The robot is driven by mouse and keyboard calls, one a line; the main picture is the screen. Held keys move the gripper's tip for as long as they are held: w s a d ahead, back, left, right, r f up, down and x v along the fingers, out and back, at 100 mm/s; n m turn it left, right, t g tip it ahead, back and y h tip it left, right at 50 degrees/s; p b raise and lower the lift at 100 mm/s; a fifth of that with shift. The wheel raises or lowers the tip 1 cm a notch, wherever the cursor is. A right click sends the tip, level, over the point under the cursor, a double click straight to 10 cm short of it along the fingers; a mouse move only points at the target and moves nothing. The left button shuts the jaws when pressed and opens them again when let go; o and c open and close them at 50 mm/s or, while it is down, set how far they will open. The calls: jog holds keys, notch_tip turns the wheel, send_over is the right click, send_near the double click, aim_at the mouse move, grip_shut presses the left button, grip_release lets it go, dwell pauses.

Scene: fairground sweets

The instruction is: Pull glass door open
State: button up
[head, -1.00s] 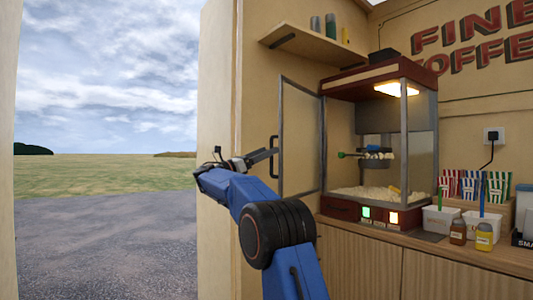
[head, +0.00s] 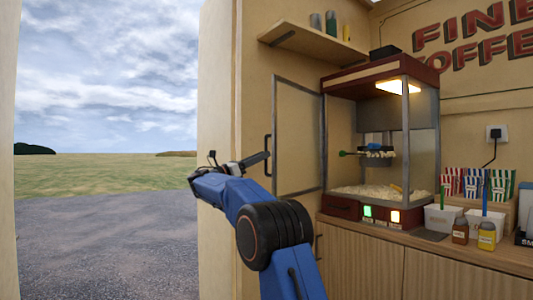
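The glass door (head: 299,191) of the popcorn machine (head: 363,79) has a grey frame and stands swung out to the left, leaving the machine's front open. Its dark bar handle (head: 267,144) is on the door's left edge. My gripper (head: 264,157) is at the handle and overlaps it in the head view. The fingertips are small and seen from behind, so I cannot tell whether they are shut on the handle.
Popcorn (head: 381,192) and a hanging kettle (head: 376,157) show inside the machine. A wall shelf (head: 300,40) is above the door. White tubs (head: 441,218), bottles (head: 487,236) and striped bags stand right on the counter. Open ground lies left of the wall edge.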

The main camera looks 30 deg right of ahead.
jog(key=s+r+v, duration=0.1)
jog(key=v, duration=1.3)
jog(key=shift+w+a, duration=0.25)
jog(key=shift+a, duration=0.1)
jog(key=shift+f, duration=0.1)
jog(key=s+d+f+m+t+y, duration=0.1)
jog(key=s+d+f+y, duration=0.15)
jog(key=s, duration=0.25)
jog(key=s+d+f+t+y, duration=0.2)
jog(key=s+d, duration=0.2)
jog(key=s, duration=0.1)
jog(key=s+d+f+m+t+y, duration=0.1)
jog(key=s+f+m+y, duration=0.35)
jog(key=s+f, duration=0.9)
jog(key=s+a+f+m+t+y, duration=0.1)
jog(key=s+a+f+m+y, duration=0.2)
jog(key=s+f, duration=0.5)
jog(key=s+a+f+m+t+y, duration=0.1)
jog(key=s+a+f+m+y, duration=0.3)
jog(key=s, duration=0.8)
jog(key=s+a+f+m+y, duration=0.4)
jog(key=s+a+f+y, duration=0.2)
jog(key=s+a+f, duration=0.3)
notch_tip(320, 180, down, 4)
jog(key=shift+s+a+t, duration=0.4)
jog(key=shift+s, duration=0.1)
